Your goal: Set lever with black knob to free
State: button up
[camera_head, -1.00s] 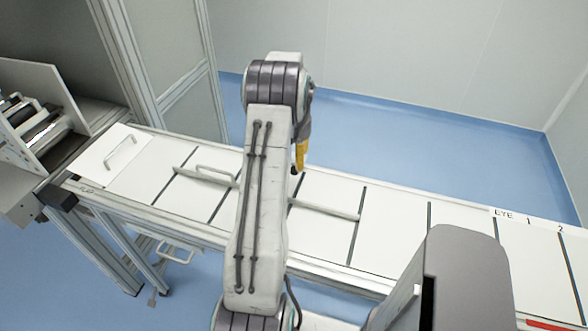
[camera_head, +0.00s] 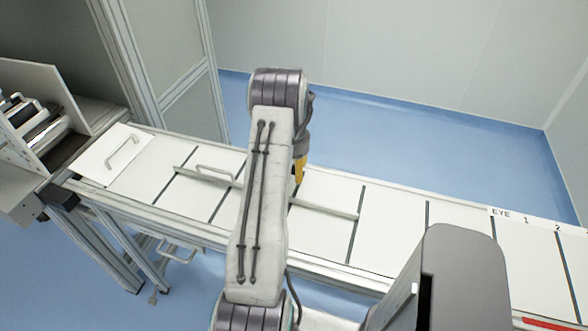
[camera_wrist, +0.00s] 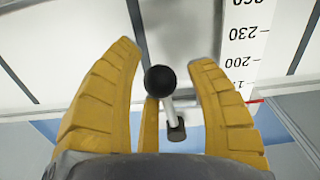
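The lever with the black knob (camera_wrist: 160,80) shows in the wrist view, its light metal rod (camera_wrist: 169,112) running down to a dark slot plate (camera_wrist: 176,132). My gripper (camera_wrist: 165,52) has its yellow fingers spread on both sides of the knob, with visible gaps to each finger. The fingers are open and hold nothing. In the head view, my gripper (camera_head: 300,169) is mostly hidden behind my arm, with only a yellow part showing. The lever is not visible in the head view.
A long white panelled table (camera_head: 395,225) crosses the head view, with a handle (camera_head: 216,170) on it. A roller unit (camera_head: 40,125) stands at the far left. A printed scale (camera_wrist: 247,40) is right of the lever in the wrist view. Blue floor lies behind the table.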

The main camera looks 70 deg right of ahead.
grip_shut()
jog(key=shift+w+f+m+b, duration=0.1)
jog(key=shift+w+m+b, duration=0.15)
jog(key=shift+m+b, duration=0.15)
jog(key=shift+w+m, duration=0.25)
jog(key=shift+m, duration=0.05)
jog(key=shift+o, duration=0.8)
grip_release()
notch_tip(320, 180, up, 12)
